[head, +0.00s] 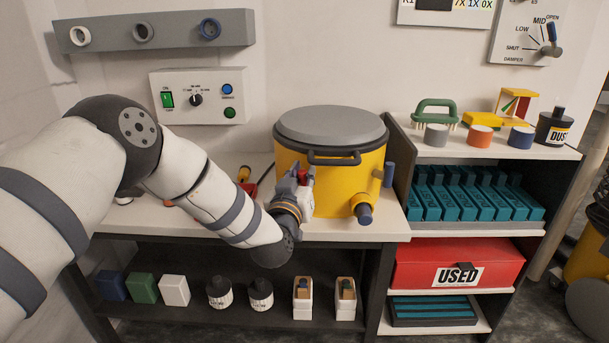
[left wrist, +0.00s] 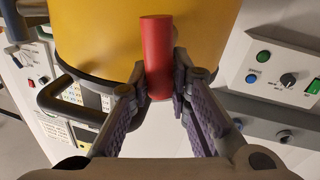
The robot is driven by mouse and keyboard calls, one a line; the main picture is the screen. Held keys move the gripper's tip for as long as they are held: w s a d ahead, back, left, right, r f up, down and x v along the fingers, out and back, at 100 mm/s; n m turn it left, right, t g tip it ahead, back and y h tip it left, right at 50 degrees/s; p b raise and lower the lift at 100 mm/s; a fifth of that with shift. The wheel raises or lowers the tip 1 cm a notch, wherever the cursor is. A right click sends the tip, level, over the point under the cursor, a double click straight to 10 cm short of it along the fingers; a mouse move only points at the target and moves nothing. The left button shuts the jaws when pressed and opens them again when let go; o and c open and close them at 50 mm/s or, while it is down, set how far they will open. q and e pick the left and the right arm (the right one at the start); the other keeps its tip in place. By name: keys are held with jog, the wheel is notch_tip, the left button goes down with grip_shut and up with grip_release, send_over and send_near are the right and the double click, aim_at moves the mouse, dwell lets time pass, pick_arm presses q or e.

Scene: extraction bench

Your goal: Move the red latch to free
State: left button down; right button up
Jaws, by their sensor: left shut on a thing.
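The yellow drum (head: 335,170) with a grey lid (head: 330,125) stands on the bench. The red latch (head: 302,175) is on the drum's left front side, mostly hidden by my gripper in the head view. In the left wrist view the latch is a plain red cylinder (left wrist: 157,50) standing against the yellow wall. My left gripper (head: 298,186) reaches in from the left. In the wrist view its two fingers (left wrist: 160,88) are shut on the lower end of the latch, one on each side. My right gripper is not in view.
A black handle (head: 334,158) juts from the drum's front, with a blue-tipped port (head: 364,212) below. A red and yellow tool (head: 245,178) lies left of the drum. A control box (head: 200,97) hangs on the wall. Shelves (head: 470,235) of teal cartridges stand at right.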

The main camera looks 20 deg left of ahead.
pick_arm(q)
jog(key=n, duration=0.3)
jog(key=f+n, duration=0.1)
jog(key=shift+s+a+n+t, duration=0.15)
jog(key=shift+a+n+t, duration=0.15)
jog(key=shift+a, duration=0.1)
jog(key=shift+s+a+f+n+t+y+b, duration=0.1)
jog(key=shift+a+f+n+y+b, duration=0.4)
jog(key=shift+n, duration=1.7)
jog(key=shift+s+d+f+n+t+y+b, duration=0.15)
jog(key=shift+n+y+b, duration=0.65)
jog(key=shift+n, duration=1.4)
jog(key=shift+w+a+f+n+t+y+b, duration=0.15)
jog(key=shift+f+n+y+b, duration=0.45)
jog(key=shift+n, duration=1.6)
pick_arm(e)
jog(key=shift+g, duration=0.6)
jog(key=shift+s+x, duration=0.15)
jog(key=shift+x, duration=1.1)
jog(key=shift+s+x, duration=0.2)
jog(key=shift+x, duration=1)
pick_arm(q)
jog(key=shift+s+r+n, duration=0.1)
jog(key=shift+r+n, duration=0.1)
jog(key=shift+n, duration=0.2)
jog(key=c, duration=1.5)
grip_release()
